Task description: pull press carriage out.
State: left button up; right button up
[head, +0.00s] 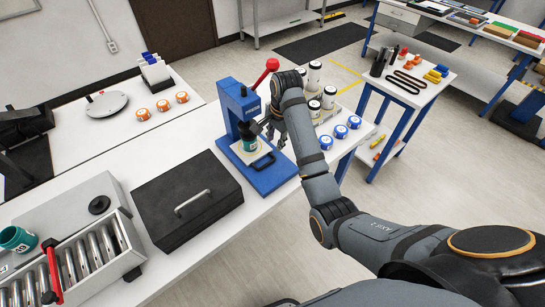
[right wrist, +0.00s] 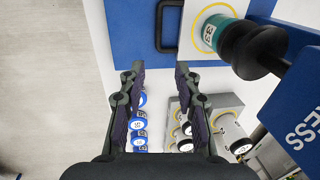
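The blue press (head: 236,108) stands on the white bench with its red-knobbed lever (head: 266,73) raised. Its pale carriage plate (right wrist: 187,46) carries a teal jar (head: 249,144), which sits under the black press head (right wrist: 254,50). The carriage's black handle (head: 263,160) lies over the blue base and shows in the right wrist view (right wrist: 169,49). My right gripper (head: 273,134) is open and empty; in the right wrist view its fingers (right wrist: 158,76) are apart, short of the handle and not around it. My left gripper is not in view.
Blue-lidded jars (head: 340,131) and a grey rack of white jars (head: 315,104) stand right of the press. A black lidded box (head: 187,203) is left of it. A roller rack (head: 85,262) is at the lower left. Floor is open beyond the bench edge.

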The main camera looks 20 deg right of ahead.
aim_at(272, 160)
jog(key=f, duration=0.3)
jog(key=w+f+p, duration=0.1)
jog(key=f, duration=0.3)
jog(key=f+p, duration=0.1)
jog(key=f, duration=0.2)
jog(key=shift+w+a+f, duration=0.25)
jog(key=shift+c, duration=0.3)
grip_shut()
